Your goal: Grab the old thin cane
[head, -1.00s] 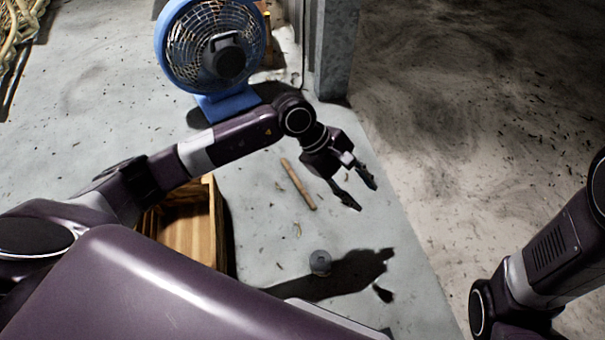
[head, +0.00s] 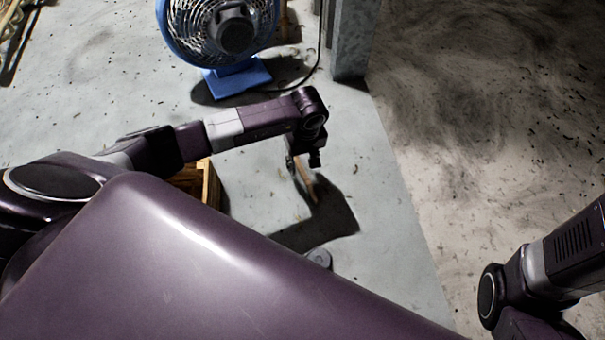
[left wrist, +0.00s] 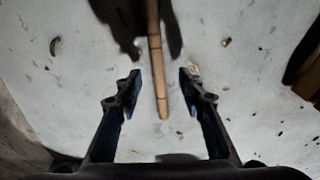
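The thin cane (head: 306,184) is a short tan stick on the pale floor, partly hidden by my left arm in the head view. In the left wrist view the cane (left wrist: 156,60) runs from the top edge down to between my finger tips. My left gripper (head: 303,163) points down over it. In the left wrist view the left gripper (left wrist: 160,80) is open, one finger on each side of the cane, with gaps on both sides. My right arm shows at the lower right of the head view, but its gripper is outside the picture.
A blue fan (head: 232,80) stands behind the arm, beside a grey metal post (head: 353,40). A wooden crate (head: 209,184) is left of the cane, partly hidden by my body. A small grey round object (head: 319,257) lies nearer me. Floor to the right is clear.

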